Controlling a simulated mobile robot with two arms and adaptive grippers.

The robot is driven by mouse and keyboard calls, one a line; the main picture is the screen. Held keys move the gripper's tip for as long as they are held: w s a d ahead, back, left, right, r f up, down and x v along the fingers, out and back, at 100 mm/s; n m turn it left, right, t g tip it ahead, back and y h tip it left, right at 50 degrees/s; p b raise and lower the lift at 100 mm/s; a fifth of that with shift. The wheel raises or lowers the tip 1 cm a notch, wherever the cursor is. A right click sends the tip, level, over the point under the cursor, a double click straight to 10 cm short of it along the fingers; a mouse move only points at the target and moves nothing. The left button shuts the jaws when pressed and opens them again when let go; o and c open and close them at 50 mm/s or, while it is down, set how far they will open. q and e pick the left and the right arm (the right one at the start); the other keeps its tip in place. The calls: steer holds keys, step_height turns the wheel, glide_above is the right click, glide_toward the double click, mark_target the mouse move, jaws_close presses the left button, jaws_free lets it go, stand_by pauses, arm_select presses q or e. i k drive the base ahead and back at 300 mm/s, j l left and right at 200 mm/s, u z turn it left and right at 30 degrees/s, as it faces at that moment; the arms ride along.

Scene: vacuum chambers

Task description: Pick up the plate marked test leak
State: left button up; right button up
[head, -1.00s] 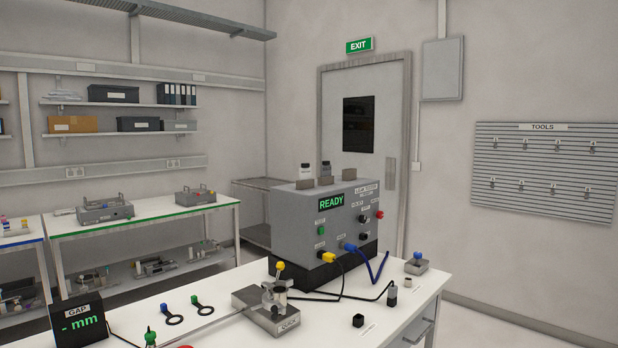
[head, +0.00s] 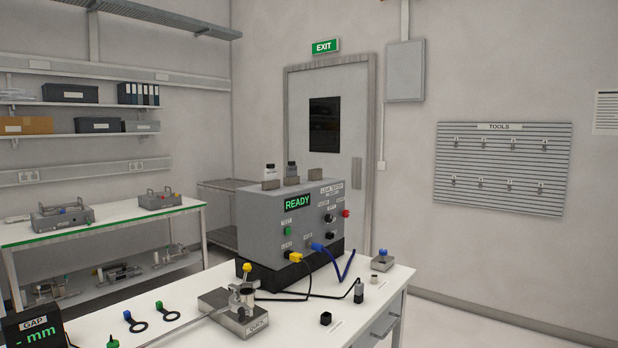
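I cannot make out a plate marked test leak in the head view. A small grey block with a blue knob (head: 382,260) sits at the right end of the near white table (head: 375,308), too small to read any marking. The grey leak tester (head: 262,228) stands at the back of this table with a green READY display. A metal fixture (head: 240,308) labelled QUICK, with a yellow-knobbed clamp, stands in front of it. Neither of my grippers shows in this view.
A GAP readout (head: 35,328) stands at the table's left. Two black ring-ended pieces (head: 136,322) lie near it. A black cap (head: 326,318) and a cable-ended black piece (head: 359,292) are at the right. A green-edged bench (head: 110,226) stands behind left. Floor at right is clear.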

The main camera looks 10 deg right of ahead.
mark_target(269, 173)
steer(key=l+u, duration=0.1)
steer(key=u, duration=0.3)
steer(key=i+l+u, duration=0.1)
steer(key=u, duration=0.3)
steer(key=l+u, duration=0.1)
steer(key=u, duration=0.35)
steer(key=l+u, duration=0.2)
steer(key=l, duration=0.2)
steer(key=l+u, duration=0.2)
steer(key=l, duration=0.2)
steer(key=k+l+u, duration=0.2)
steer(key=l, duration=0.2)
steer(key=l+u, duration=0.15)
steer(key=l, duration=0.25)
steer(key=k+l+u, duration=0.2)
steer(key=l, duration=0.2)
steer(key=k+l+u, duration=0.2)
steer(key=l, duration=0.15)
steer(key=i, duration=0.1)
